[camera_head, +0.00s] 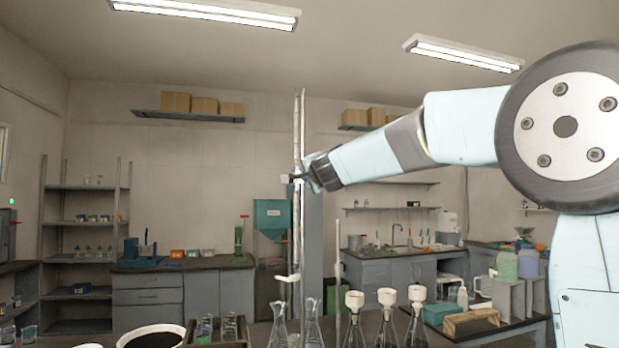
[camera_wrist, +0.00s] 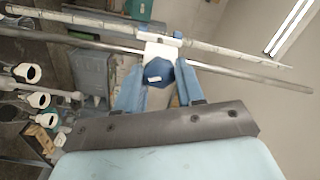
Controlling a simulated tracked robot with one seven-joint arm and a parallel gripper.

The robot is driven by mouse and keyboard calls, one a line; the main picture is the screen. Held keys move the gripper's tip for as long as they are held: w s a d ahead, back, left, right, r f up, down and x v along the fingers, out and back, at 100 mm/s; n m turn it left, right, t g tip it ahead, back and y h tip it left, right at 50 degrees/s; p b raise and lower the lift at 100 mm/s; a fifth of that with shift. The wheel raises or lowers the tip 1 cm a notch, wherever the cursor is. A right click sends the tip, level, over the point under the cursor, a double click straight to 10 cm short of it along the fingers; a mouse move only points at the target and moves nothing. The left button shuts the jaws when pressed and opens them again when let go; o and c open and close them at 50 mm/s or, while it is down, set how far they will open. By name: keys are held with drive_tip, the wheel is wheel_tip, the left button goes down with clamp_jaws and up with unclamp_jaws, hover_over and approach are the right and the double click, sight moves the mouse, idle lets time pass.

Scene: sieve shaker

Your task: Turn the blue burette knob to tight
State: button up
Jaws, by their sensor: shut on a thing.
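The blue knob (camera_wrist: 157,72) shows in the wrist view as a faceted blue piece with a small white mark on its face. It sits on a white clamp (camera_wrist: 160,48) that joins the graduated burette (camera_wrist: 85,21) and a grey metal rod (camera_wrist: 235,77). My gripper (camera_wrist: 157,76) has one blue finger on each side of the knob and is shut on it. In the head view my gripper (camera_head: 304,177) reaches the upright burette (camera_head: 302,125) from the right, at about mid-height. The knob is hidden there behind the gripper or too small to tell.
Flasks (camera_head: 278,328) stand below the burette, and several flasks with white funnels (camera_head: 387,297) stand to the right. A black-filled bowl (camera_head: 152,337) is at lower left. A teal machine (camera_head: 273,217) and grey cabinets (camera_head: 147,297) are behind. Air around my forearm looks clear.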

drive_tip(key=shift+w+d+f+m, duration=0.1)
drive_tip(key=shift+d+m, duration=0.05)
drive_tip(key=shift+m, duration=1)
drive_tip(key=shift+d+f+m, duration=0.1)
drive_tip(key=shift+d+m, duration=0.05)
drive_tip(key=shift+m, duration=1)
drive_tip(key=o, duration=0.8)
drive_tip(key=shift+o, duration=1)
drive_tip(key=shift+a+r, duration=0.1)
drive_tip(key=v, duration=1.3)
drive_tip(key=shift+s, duration=0.4)
